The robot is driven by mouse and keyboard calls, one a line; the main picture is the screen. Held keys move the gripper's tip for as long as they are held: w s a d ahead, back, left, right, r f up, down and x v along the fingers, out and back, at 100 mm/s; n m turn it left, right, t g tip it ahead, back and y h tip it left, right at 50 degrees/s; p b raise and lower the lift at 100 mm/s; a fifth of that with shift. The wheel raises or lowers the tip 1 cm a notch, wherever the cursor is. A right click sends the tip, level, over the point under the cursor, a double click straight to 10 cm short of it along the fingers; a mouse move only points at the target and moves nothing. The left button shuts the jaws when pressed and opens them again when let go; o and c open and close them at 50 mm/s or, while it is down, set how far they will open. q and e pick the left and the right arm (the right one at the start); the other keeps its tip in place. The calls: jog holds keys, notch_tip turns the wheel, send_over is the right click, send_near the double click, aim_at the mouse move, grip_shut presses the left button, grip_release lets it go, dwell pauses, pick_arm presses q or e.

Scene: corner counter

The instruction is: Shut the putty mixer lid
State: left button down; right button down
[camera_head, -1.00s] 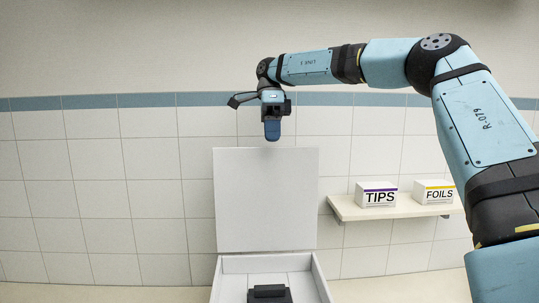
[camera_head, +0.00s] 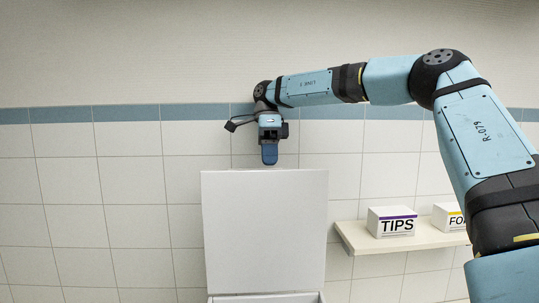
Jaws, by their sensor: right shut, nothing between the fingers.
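The mixer lid (camera_head: 264,232) is a flat, pale grey-white panel standing upright, open, in the middle of the head view. Its lower edge meets the mixer body (camera_head: 262,298), of which only the top rim shows at the bottom of the picture. My right gripper (camera_head: 269,155) points down just above the lid's top edge, with its blue fingers shut and empty. Whether it is in front of or behind the lid, or touching it, I cannot tell. My left gripper is not in view.
A wall shelf (camera_head: 400,242) on the right holds a white TIPS box (camera_head: 392,222) and a white FOILS box (camera_head: 450,216), partly hidden by my right arm. The tiled wall to the left of the lid is clear.

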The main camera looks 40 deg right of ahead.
aim_at(271, 184)
jog(key=p+x, duration=0.1)
jog(key=x, duration=0.4)
jog(key=shift+d+f, duration=0.1)
jog(key=shift+f, duration=0.3)
jog(key=shift+s+a+f, duration=0.25)
jog(key=shift+f, duration=0.25)
jog(key=shift+d, duration=0.1)
